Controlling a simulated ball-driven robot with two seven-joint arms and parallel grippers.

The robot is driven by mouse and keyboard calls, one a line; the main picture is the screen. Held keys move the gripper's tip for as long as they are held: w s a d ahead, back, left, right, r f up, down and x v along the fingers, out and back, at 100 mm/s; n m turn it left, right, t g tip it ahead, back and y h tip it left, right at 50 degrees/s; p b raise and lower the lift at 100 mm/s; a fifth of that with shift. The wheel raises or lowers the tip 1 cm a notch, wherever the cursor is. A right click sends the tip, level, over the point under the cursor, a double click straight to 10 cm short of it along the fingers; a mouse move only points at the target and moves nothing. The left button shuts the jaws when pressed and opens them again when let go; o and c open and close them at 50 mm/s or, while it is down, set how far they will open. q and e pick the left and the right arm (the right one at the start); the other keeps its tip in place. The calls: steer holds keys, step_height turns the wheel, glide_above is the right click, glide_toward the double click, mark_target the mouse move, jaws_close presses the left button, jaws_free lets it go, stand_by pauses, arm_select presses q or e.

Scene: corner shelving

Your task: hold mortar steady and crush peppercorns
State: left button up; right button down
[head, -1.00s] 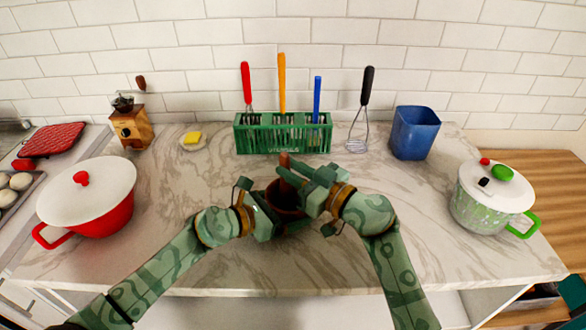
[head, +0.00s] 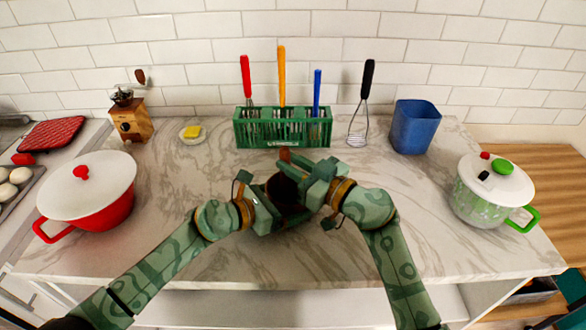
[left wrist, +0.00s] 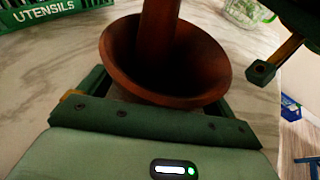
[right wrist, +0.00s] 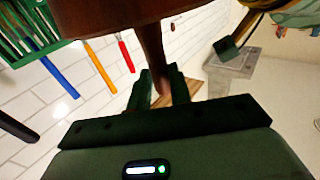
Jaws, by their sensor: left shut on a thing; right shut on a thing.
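A dark brown mortar (head: 281,190) stands at the middle of the counter. Its flared bowl (left wrist: 215,72) fills the upper middle of the left wrist view. My left gripper (head: 268,212) is shut on the mortar from the near left. A brown pestle (head: 285,155) shows behind the mortar's rim in the head view and reaches down into the bowl in the left wrist view (left wrist: 160,25). My right gripper (right wrist: 160,88) is shut on the pestle, above and right of the mortar. No peppercorns can be made out; the bowl's inside is dark.
A green utensil rack (head: 283,132) stands behind the mortar. A red pot (head: 110,212), wooden grinder (head: 130,122) and yellow block on a dish (head: 193,131) are at left. A whisk (head: 360,123), blue bin (head: 414,127) and green pot (head: 482,205) are at right. The front counter is clear.

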steer(key=shift+r, duration=0.2)
steer(key=shift+d, duration=0.15)
steer(key=shift+d, duration=1)
steer(key=shift+f, duration=0.1)
steer(key=shift+f, duration=1.05)
steer(key=shift+r, duration=1.15)
